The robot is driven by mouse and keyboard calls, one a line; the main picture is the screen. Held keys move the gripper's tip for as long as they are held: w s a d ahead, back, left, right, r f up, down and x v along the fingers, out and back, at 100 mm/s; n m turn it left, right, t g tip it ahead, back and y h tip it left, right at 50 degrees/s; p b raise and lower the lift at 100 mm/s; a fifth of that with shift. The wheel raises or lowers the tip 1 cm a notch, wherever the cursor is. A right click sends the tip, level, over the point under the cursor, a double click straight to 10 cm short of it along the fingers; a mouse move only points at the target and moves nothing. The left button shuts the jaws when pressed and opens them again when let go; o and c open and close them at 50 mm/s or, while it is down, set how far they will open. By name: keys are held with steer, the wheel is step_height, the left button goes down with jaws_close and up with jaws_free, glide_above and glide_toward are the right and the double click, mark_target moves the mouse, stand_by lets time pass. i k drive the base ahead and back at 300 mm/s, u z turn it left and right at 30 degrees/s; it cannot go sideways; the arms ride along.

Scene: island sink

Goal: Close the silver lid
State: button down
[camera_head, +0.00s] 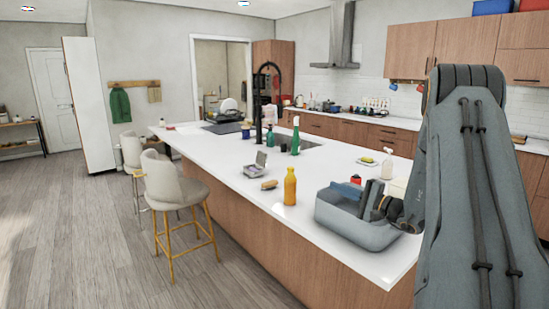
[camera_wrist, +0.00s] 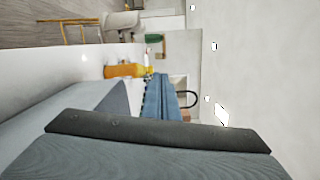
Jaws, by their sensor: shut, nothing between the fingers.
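A small box (camera_head: 254,170) stands on the white island counter, left of the yellow bottle. Its silver-grey lid (camera_head: 261,158) stands up, open. The box and lid cannot be made out in the wrist view. My gripper (camera_head: 380,208) is at the right end of the island, low over the grey tub and well to the right of the box. It is shut and empty; its fingertips are partly hidden by the tub and my arm.
A grey tub (camera_head: 340,222) with a blue item (camera_head: 348,191) stands near my gripper. A black faucet (camera_head: 259,112) and green bottle (camera_head: 295,140) stand behind. The counter's left front is clear.

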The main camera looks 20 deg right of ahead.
mark_target(262, 159)
steer(key=z, duration=0.05)
steer(key=i, duration=1.8)
steer(key=u, duration=0.05)
